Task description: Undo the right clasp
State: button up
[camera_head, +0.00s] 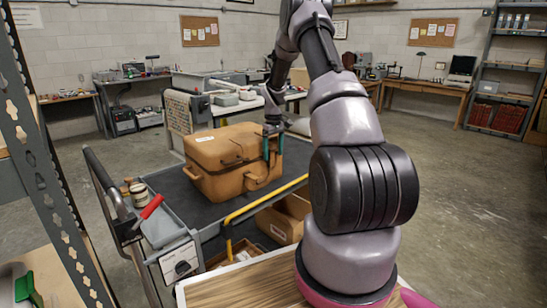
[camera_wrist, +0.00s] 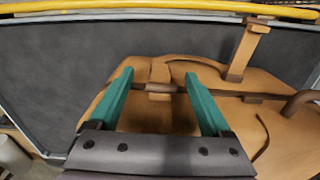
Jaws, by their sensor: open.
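A tan-brown case (camera_head: 215,155) with a lid seam stands shut on the cart's dark mat. My gripper (camera_head: 272,158) is at the case's right end, with its teal fingers open. In the wrist view my gripper (camera_wrist: 158,76) has one finger on each side of a clasp (camera_wrist: 160,74), a tan strap with a brown piece at the seam. I cannot tell whether the fingers touch it. A second tan strap with brown ends (camera_wrist: 246,50) shows farther right, and a brown handle (camera_wrist: 302,102) lies at the right edge. The case (camera_wrist: 280,145) fills the lower right.
The cart's dark mat (camera_head: 190,205) has bare room around the case. A yellow rail (camera_head: 262,200) runs along the near side.

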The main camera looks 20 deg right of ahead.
aim_at(272, 157)
jog(key=shift+f, duration=1.1)
grip_shut()
